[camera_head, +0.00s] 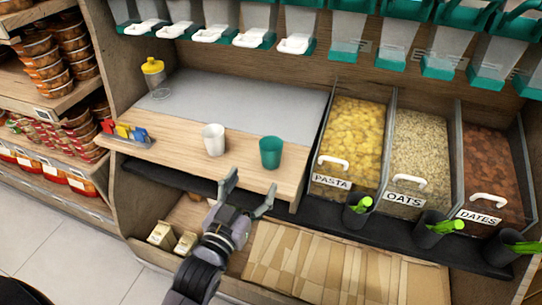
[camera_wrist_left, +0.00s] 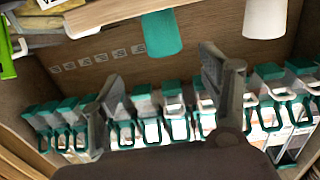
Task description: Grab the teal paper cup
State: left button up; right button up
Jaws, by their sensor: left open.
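The teal paper cup (camera_head: 271,152) stands upright near the front edge of the wooden counter. A white cup (camera_head: 214,139) stands to its left. My left gripper (camera_head: 250,187) is open and empty, just in front of the counter edge, with its fingers toward the cups and apart from them. In the left wrist view, which looks upside down, the teal cup (camera_wrist_left: 161,33) is at the top, beyond the gap between the two fingers (camera_wrist_left: 160,75). The white cup (camera_wrist_left: 266,18) is at the top right there. My right gripper is not in view.
Bins of pasta (camera_head: 352,140), oats (camera_head: 419,150) and dates (camera_head: 492,170) stand right of the counter. Dispensers (camera_head: 350,30) hang above. A yellow-topped container (camera_head: 153,72) stands at the back left. The grey counter mat (camera_head: 245,100) behind the cups is mostly clear.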

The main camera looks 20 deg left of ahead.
aim_at(267, 156)
pick_arm(q)
jog(key=w, duration=0.8)
jog(key=shift+w+d+b, duration=0.15)
jog(key=shift+d+b, duration=0.15)
jog(key=w, duration=0.4)
jog(key=shift+w+f+b, duration=0.1)
jog(key=shift+w+b, duration=0.3)
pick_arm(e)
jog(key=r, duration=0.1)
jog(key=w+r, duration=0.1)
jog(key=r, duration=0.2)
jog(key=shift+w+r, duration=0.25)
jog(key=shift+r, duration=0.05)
pick_arm(q)
jog(key=shift+c, duration=0.4)
jog(key=c, duration=0.7)
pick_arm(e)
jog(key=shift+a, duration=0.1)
pick_arm(q)
jog(key=shift+c, duration=0.2)
